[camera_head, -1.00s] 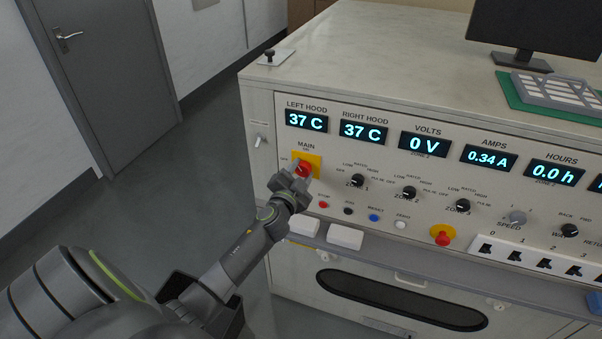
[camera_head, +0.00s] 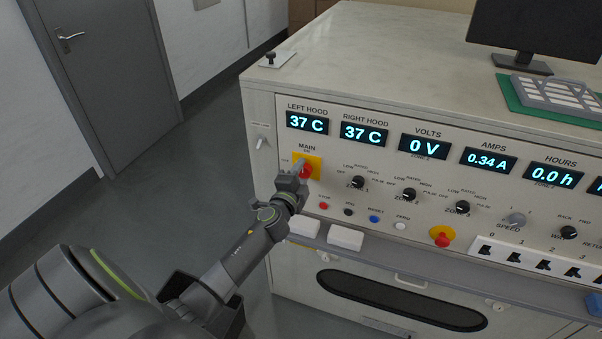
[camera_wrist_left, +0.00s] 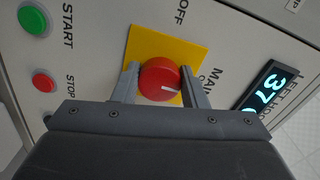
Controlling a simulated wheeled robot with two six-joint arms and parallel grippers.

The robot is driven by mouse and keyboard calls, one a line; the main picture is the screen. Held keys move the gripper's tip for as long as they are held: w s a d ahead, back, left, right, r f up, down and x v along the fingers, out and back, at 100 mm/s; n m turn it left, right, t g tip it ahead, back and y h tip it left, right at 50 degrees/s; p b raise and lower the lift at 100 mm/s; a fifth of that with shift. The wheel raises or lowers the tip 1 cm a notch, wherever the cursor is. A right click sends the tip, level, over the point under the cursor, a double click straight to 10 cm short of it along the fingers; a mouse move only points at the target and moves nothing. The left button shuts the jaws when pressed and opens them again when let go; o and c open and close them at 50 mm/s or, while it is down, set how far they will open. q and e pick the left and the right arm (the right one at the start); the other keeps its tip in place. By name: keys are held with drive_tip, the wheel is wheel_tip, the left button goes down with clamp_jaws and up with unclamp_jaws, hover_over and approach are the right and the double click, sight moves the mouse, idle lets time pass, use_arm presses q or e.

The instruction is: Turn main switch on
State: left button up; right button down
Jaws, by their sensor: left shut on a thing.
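The main switch is a round red knob on a yellow plate on the left of the panel, under the MAIN label; it shows in the head view (camera_head: 306,171) and in the left wrist view (camera_wrist_left: 159,79). My left gripper (camera_head: 302,169) has its two fingers on opposite sides of the knob, shut on it; they also show in the wrist view (camera_wrist_left: 162,83). The white mark on the knob points right in the wrist view, toward the MAIN and ON lettering. The OFF label (camera_wrist_left: 182,12) is at the plate's top corner there. My right gripper is out of view.
A green START button (camera_wrist_left: 33,20) and a red STOP button (camera_wrist_left: 43,82) sit near the switch. Zone knobs (camera_head: 358,182) and a red emergency knob on yellow (camera_head: 441,237) are to the right. A ledge with white blocks (camera_head: 345,238) runs below the panel.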

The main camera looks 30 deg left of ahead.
use_arm(q)
drive_tip(key=shift+f, duration=0.1)
drive_tip(key=o, duration=1)
drive_tip(key=shift+s, duration=0.1)
drive_tip(key=b+v, duration=0.1)
drive_tip(key=v, duration=1.6)
drive_tip(key=shift+s, duration=0.15)
drive_tip(key=s+f+n+g+h, duration=0.1)
drive_tip(key=s+f+n+g, duration=0.4)
drive_tip(key=f, duration=1.2)
drive_tip(key=s+f+n+g+h, duration=0.15)
drive_tip(key=s+f+g, duration=0.35)
drive_tip(key=f, duration=1.2)
drive_tip(key=s+d+f+n+g, duration=0.1)
drive_tip(key=s+f+n+g, duration=0.1)
drive_tip(key=s+f, duration=0.3)
drive_tip(key=s+d+f+n+g, duration=0.1)
drive_tip(key=s+f, duration=0.4)
drive_tip(key=s, duration=0.8)
drive_tip(key=s+d+f+n+g+h, duration=0.1)
drive_tip(key=s+f+n+g, duration=0.2)
drive_tip(key=s+f, duration=0.3)
drive_tip(key=shift+s+d+n, duration=0.2)
drive_tip(key=shift+s+n, duration=0.05)
drive_tip(key=shift+s, duration=0.55)
drive_tip(key=shift+s+d+n, duration=0.2)
drive_tip(key=shift+s, duration=0.55)
